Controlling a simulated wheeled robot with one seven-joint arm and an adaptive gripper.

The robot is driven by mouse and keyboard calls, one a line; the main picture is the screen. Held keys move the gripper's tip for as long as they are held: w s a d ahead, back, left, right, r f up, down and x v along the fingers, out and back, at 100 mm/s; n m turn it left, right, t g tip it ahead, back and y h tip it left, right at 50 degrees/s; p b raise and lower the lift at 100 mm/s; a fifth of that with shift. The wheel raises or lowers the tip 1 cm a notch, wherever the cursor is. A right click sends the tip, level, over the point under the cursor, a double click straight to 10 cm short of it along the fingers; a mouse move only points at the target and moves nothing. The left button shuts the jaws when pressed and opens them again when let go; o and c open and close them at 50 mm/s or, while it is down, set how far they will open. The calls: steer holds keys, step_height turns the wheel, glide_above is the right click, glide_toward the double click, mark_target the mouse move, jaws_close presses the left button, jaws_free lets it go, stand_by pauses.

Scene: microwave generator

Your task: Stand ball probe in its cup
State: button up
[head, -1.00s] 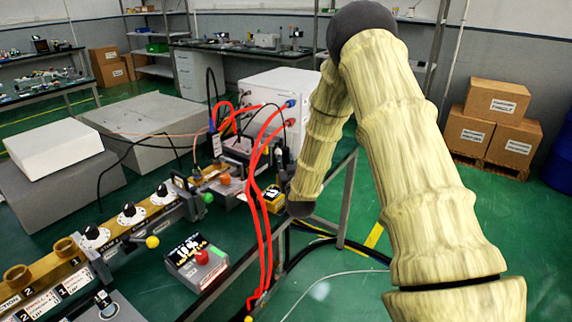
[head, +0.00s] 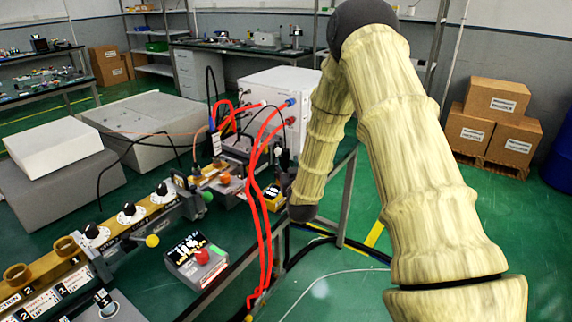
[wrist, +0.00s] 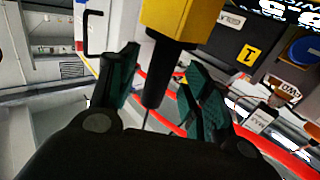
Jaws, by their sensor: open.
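In the wrist view my gripper (wrist: 160,95) is open. Its two dark green fingers stand on either side of a black rod (wrist: 154,75), with a gap to each. The rod hangs below a yellow block (wrist: 185,18) and narrows to a thin dark stem. I cannot tell whether this rod is the ball probe. In the head view my arm hides the gripper. A yellow ball (head: 152,241) and a green ball (head: 208,197) show on the bench. Two brass cups (head: 17,275) stand at the left; I cannot tell which cup is the probe's.
Red cables (head: 262,200) loop in front of the white cabinet (head: 275,95) and also pass behind the fingers in the wrist view. A box with a red knob (head: 202,256) sits at the bench edge. Dial knobs (head: 130,212) line the rail.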

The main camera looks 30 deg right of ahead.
steer(key=v, duration=0.9)
steer(key=shift+s+a, duration=0.15)
steer(key=shift+s, duration=0.2)
